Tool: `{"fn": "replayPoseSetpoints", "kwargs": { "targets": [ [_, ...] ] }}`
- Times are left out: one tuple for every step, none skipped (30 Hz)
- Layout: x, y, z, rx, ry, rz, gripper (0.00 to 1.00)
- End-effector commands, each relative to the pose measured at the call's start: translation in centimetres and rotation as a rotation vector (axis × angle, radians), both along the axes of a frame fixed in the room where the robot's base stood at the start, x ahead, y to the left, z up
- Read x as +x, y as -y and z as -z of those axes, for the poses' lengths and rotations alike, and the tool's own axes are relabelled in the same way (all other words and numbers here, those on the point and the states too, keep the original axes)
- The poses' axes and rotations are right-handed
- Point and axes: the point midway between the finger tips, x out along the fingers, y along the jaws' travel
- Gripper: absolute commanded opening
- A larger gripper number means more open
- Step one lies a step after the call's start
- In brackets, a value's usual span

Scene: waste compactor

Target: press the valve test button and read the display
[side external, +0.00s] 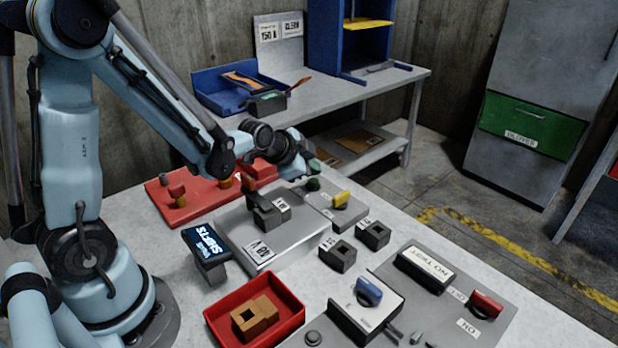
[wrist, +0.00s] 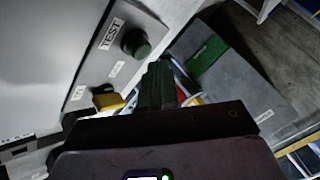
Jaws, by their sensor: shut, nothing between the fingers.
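The green round test button (wrist: 135,42) sits on a grey plate beside a "TEST" label in the wrist view. It also shows in the side view (side external: 313,184), near a yellow knob (side external: 341,200). My gripper (side external: 313,166) is just above and close to the button. In the wrist view its dark fingers (wrist: 160,82) are together and empty, to the lower right of the button; I cannot tell whether they touch it. A small dark screen (side external: 205,246) with light lettering stands left of the plates.
A red tray (side external: 255,312) holds a brown block (side external: 255,317). Loose dark blocks (side external: 338,254) stand mid-table. The right panel has a blue knob (side external: 369,292) and a red switch (side external: 486,305). A red plate with parts (side external: 205,205) lies behind. A workbench stands at the back.

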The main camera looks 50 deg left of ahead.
Motion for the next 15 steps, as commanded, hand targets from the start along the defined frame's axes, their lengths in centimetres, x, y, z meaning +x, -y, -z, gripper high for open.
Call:
{"fn": "replayPoseSetpoints", "kwargs": {
  "targets": [
    [0.0,0.0,-0.1,0.0,0.0,0.0,0.0],
    [0.0,0.0,-0.1,0.0,0.0,0.0,0.0],
    [0.0,0.0,-0.1,0.0,0.0,0.0,0.0],
    [0.0,0.0,-0.1,0.0,0.0,0.0,0.0],
    [0.0,0.0,-0.1,0.0,0.0,0.0,0.0],
    [0.0,0.0,-0.1,0.0,0.0,0.0,0.0],
    [0.0,0.0,-0.1,0.0,0.0,0.0,0.0],
    [0.0,0.0,-0.1,0.0,0.0,0.0,0.0],
    [0.0,0.0,-0.1,0.0,0.0,0.0,0.0],
    [0.0,0.0,-0.2,0.0,0.0,0.0,0.0],
    [0.0,0.0,-0.4,0.0,0.0,0.0,0.0],
    [0.0,0.0,-0.6,0.0,0.0,0.0,0.0],
    [0.0,0.0,-0.9,0.0,0.0,0.0,0.0],
    [0.0,0.0,-1.1,0.0,0.0,0.0,0.0],
    [0.0,0.0,-1.5,0.0,0.0,0.0,0.0]
  ]
}}
